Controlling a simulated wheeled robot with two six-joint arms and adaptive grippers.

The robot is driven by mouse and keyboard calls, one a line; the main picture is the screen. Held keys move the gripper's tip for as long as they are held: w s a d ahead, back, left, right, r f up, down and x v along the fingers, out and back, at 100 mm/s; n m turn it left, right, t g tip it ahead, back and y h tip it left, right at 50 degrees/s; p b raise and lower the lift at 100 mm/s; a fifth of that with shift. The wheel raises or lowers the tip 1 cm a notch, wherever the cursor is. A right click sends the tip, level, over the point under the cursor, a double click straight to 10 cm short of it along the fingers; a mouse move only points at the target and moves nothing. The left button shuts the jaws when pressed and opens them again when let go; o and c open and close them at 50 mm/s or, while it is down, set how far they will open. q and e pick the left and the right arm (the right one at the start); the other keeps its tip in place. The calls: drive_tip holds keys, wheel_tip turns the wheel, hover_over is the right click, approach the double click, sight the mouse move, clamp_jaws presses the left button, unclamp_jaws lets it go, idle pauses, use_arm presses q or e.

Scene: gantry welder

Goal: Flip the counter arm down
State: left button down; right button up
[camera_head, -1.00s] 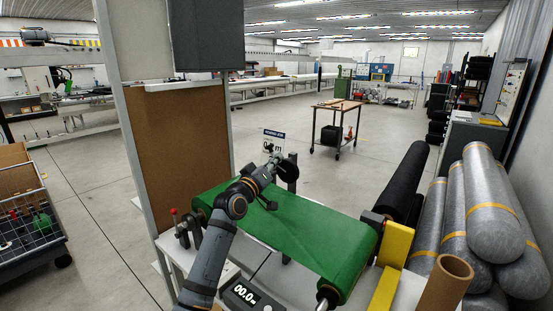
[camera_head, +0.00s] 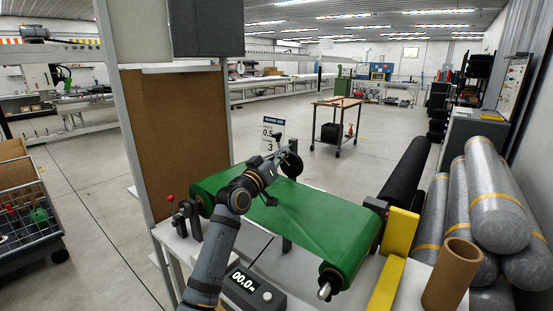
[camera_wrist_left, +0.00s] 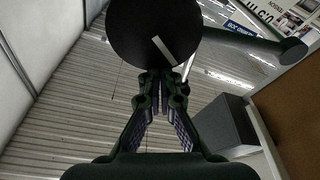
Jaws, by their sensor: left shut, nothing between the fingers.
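The counter arm carries a round black wheel (camera_head: 291,165), raised above the far edge of the green fabric sheet (camera_head: 300,222). My left gripper (camera_head: 273,173) is at the near side of that wheel, over the fabric. The left wrist view shows the wheel (camera_wrist_left: 153,32) from below as a black disc with a pale stripe, and a dark bar (camera_wrist_left: 255,45) reaching right from it. The gripper's fingers (camera_wrist_left: 164,82) come together at the disc's lower edge, with nothing between them; whether they touch it I cannot tell. My right gripper is not in view.
A length display (camera_head: 246,290) reading 00.0 stands at the near table edge. A yellow bracket (camera_head: 398,238) and a cardboard tube (camera_head: 452,273) are at the right. A small clamp with a red knob (camera_head: 171,198) is left. A cork-faced panel (camera_head: 175,140) rises behind it.

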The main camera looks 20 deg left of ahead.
use_arm(q)
drive_tip(key=f+m+b, duration=0.1)
drive_tip(key=f+b, duration=0.1)
drive_tip(key=d+f+m+h+b, duration=0.1)
drive_tip(key=f+m+b, duration=0.1)
drive_tip(key=b, duration=0.1)
drive_tip(key=f+m+b, duration=0.1)
drive_tip(key=f+b, duration=0.1)
drive_tip(key=b, duration=0.1)
drive_tip(key=shift+s+d+m+h, duration=0.2)
drive_tip(key=shift+s+m+h, duration=0.1)
drive_tip(key=shift+f+b, duration=1.15)
drive_tip(key=shift+f, duration=0.1)
drive_tip(key=shift+r, duration=0.1)
